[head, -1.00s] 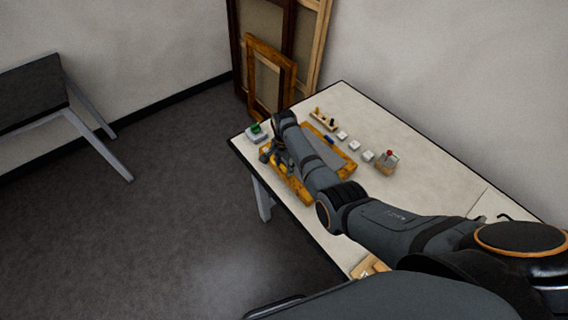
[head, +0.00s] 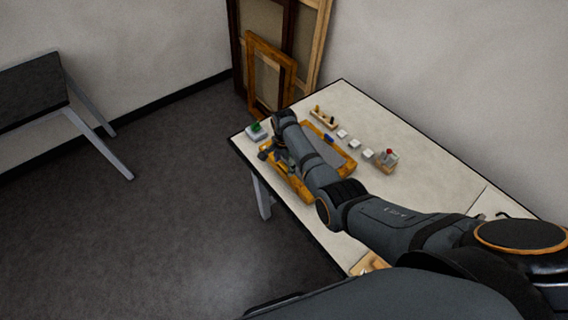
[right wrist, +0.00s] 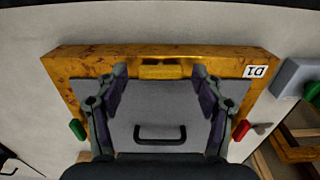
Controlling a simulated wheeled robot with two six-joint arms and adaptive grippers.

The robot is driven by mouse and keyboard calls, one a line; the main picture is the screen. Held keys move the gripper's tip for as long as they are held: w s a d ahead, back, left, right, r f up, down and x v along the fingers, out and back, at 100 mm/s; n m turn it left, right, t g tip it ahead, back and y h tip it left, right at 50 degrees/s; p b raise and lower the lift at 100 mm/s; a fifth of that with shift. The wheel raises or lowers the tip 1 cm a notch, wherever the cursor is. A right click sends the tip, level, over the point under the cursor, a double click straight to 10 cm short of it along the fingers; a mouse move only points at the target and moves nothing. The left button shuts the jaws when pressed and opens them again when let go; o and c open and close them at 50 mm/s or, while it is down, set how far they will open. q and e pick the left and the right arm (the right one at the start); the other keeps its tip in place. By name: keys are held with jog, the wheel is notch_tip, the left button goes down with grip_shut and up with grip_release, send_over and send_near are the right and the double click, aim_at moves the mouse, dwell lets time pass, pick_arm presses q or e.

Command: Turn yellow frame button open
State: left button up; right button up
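The gilt frame (head: 343,165) lies on the table in the head view, partly hidden by my right arm. In the right wrist view its golden rail (right wrist: 88,66) runs across the top, around a grey panel (right wrist: 160,105) with a black handle. The yellow button (right wrist: 165,72) is a small bar lying lengthwise along the middle of that rail. My right gripper (right wrist: 159,72) is open, with one finger to each side of the yellow button and nothing held. It also shows in the head view (head: 268,154) at the frame's near-left end. My left gripper is out of view.
A grey block (right wrist: 297,76) stands close right.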

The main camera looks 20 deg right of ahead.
aim_at(284, 166)
jog(key=shift+r, duration=0.1)
notch_tip(284, 166, up, 12)
dwell(0.5)
dwell(0.4)
